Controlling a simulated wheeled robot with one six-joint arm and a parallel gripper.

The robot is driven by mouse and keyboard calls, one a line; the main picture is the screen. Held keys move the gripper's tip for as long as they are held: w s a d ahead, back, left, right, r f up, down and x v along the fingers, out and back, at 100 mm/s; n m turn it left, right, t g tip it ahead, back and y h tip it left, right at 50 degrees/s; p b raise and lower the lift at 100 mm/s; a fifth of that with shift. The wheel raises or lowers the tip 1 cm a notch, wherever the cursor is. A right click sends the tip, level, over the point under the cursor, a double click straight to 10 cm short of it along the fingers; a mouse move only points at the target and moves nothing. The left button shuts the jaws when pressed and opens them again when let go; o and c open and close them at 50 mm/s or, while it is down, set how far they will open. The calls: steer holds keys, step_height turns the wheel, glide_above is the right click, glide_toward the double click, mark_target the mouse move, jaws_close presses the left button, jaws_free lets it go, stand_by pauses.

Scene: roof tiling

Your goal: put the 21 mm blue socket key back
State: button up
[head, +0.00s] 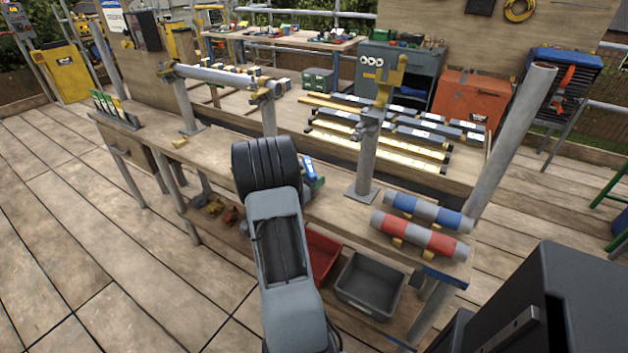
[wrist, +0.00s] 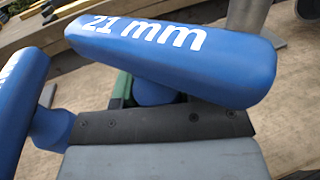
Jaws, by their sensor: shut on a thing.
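The 21 mm blue socket key (wrist: 175,50) fills the top of the wrist view, its T-handle marked "21 mm" in white. My gripper (wrist: 160,125) shows as a dark plate and grey body just below the handle, and is shut on the key's stem. The lower end of the key is hidden. A second blue handle (wrist: 22,95) stands close on the left. Part of a green holder (wrist: 122,90) shows behind the stem. In the head view a blue handle (head: 309,168) and green holder (head: 319,184) show beside my arm, which hides the gripper.
On the bench (head: 345,212), a blue-grey roll (head: 428,212) and a red-grey roll (head: 420,236) lie at the right. A grey post (head: 367,165) stands behind the holder. A red bin (head: 322,255) and grey bin (head: 370,287) sit below. The bench's left part is fairly clear.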

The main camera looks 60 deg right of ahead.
steer(key=shift+s+a+f, duration=0.15)
steer(key=shift+a+f, duration=0.05)
steer(key=shift+f, duration=0.8)
steer(key=o, duration=1.2)
steer(key=v, duration=0.4)
steer(key=r+v, duration=0.1)
steer(key=v, duration=0.4)
steer(key=r+p+v, duration=0.1)
steer(key=v, duration=0.3)
steer(key=shift+a+r, duration=0.1)
steer(key=shift+a, duration=0.15)
steer(key=s+a+f+m+g+y, duration=0.2)
steer(key=s+a+f+m+y, duration=0.1)
steer(key=s+f+m+y, duration=0.15)
steer(key=s+a+r+m+t+y+p, duration=0.1)
steer(key=a+r+m+y+p, duration=0.3)
steer(key=a+m+y, duration=0.3)
steer(key=a+r+m+t+y+p, duration=0.1)
steer(key=a+r+t+y+p, duration=0.1)
steer(key=a+r, duration=0.5)
steer(key=w+a+r+m+t+y+p, duration=0.1)
steer(key=a+r+t+p, duration=0.3)
steer(key=a+r, duration=0.3)
steer(key=w+a+r+m+t+y+p, duration=0.1)
steer(key=a+r+t+y+p, duration=0.1)
steer(key=a+r, duration=0.5)
steer(key=shift+a+r+t+y+p, duration=0.45)
steer(key=shift+t+p, duration=0.35)
steer(key=shift+p, duration=0.55)
